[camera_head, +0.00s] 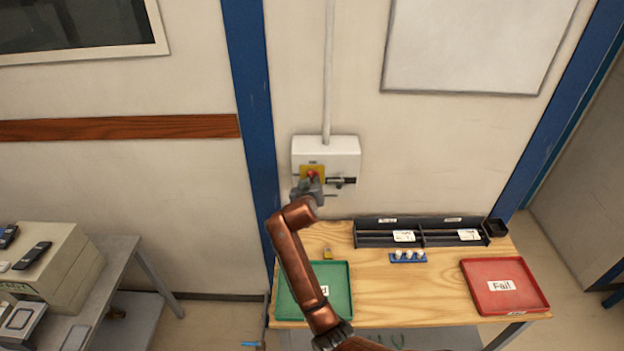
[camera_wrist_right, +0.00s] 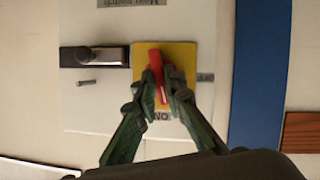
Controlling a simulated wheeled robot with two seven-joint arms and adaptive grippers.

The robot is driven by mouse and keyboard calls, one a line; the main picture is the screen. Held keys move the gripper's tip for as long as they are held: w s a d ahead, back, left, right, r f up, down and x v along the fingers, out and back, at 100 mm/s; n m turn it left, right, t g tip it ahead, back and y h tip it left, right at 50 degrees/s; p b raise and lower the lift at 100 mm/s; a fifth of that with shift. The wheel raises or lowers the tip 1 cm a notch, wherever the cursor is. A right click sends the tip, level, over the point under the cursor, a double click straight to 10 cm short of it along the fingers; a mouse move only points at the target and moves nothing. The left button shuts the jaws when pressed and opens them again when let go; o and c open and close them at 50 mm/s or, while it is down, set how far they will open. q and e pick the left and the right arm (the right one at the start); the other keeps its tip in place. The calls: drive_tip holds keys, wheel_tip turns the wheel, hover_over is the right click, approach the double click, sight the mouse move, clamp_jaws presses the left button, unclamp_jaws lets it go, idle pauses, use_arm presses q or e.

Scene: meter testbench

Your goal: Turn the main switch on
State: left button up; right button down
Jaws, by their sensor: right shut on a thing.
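The main switch is a red handle (camera_head: 312,174) on a yellow plate (camera_head: 320,168), on the front of a white wall box (camera_head: 346,148). In the right wrist view the red handle (camera_wrist_right: 155,66) stands nearly upright in the picture, slightly tilted, on the yellow plate (camera_wrist_right: 182,60). My right gripper (camera_head: 312,184) is at the switch. In the right wrist view its fingers (camera_wrist_right: 161,92) are closed on the handle's two sides, hiding its lower part. A partly covered "ON" label (camera_wrist_right: 160,117) shows below. My left gripper is out of view.
A black lever (camera_head: 342,181) sits beside the switch; it also shows in the right wrist view (camera_wrist_right: 95,57). Below are a wooden table (camera_head: 385,290), green tray (camera_head: 341,285), red "Fail" tray (camera_head: 490,266) and black rack (camera_head: 385,241). A blue post (camera_head: 252,110) stands left.

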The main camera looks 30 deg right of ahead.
drive_tip(key=shift+s+m+t+y+p, duration=0.1)
drive_tip(key=shift+m+t+y+p, duration=0.2)
drive_tip(key=shift+m+y+p, duration=0.55)
drive_tip(key=shift+d+m, duration=0.1)
drive_tip(key=shift+m, duration=0.15)
drive_tip(key=c, duration=2)
unclamp_jaws()
drive_tip(key=v, duration=1.2)
drive_tip(key=shift+f, duration=0.2)
drive_tip(key=shift+f, duration=0.1)
